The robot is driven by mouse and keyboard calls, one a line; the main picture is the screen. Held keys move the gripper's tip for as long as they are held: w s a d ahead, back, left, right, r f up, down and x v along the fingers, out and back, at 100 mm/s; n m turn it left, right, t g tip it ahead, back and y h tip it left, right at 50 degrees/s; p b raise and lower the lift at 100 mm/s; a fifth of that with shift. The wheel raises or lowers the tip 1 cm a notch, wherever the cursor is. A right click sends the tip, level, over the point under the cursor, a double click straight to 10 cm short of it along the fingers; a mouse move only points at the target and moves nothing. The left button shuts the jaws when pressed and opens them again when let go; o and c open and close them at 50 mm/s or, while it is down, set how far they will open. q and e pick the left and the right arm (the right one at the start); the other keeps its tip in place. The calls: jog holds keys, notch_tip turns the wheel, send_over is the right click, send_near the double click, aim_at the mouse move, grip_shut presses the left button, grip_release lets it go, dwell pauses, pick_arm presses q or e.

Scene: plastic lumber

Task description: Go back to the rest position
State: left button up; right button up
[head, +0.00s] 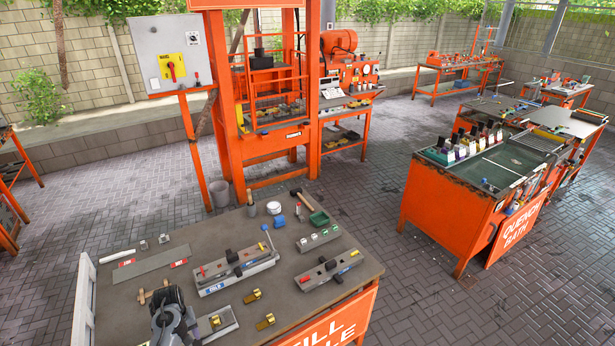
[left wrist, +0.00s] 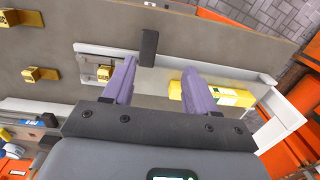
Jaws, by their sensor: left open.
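My left gripper (left wrist: 160,78) is open in the left wrist view. Its two purple fingers stand apart over a pale grey rail (left wrist: 150,78) on the worktable, with nothing gripped between them. A small brass block (left wrist: 105,73) sits on the rail left of the left finger. In the head view my dark grey left wrist (head: 172,318) is low over the table's front left; its fingertips are hidden there. My right gripper is not in view.
The brown worktable (head: 130,238) holds two grey fixtures (head: 235,272) (head: 328,270), loose brass blocks (head: 265,321), a grey plate (head: 152,262) and a mallet (head: 302,201). An orange press (head: 265,160) stands behind. The orange quench bath (head: 450,205) is at right, with open paving between.

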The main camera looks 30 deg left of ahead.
pick_arm(q)
jog(key=s+d+m+g+y+p, duration=0.25)
jog(key=s+d+m, duration=0.25)
jog(key=s+d, duration=0.4)
jog(key=d+r+m+t+h, duration=0.1)
jog(key=d+r+m+t, duration=0.1)
jog(key=d+r, duration=0.4)
jog(key=w+d+r+m+t+p, duration=0.1)
jog(key=d+r+m, duration=0.3)
jog(key=d, duration=0.8)
jog(key=d+r+m+t+h, duration=0.1)
jog(key=d+r+m+t, duration=0.2)
jog(key=d+r, duration=0.4)
jog(key=shift+w+d+r+m+h+p, duration=0.4)
jog(key=shift+d+m, duration=0.1)
jog(key=shift+d, duration=0.5)
jog(key=shift+t, duration=0.25)
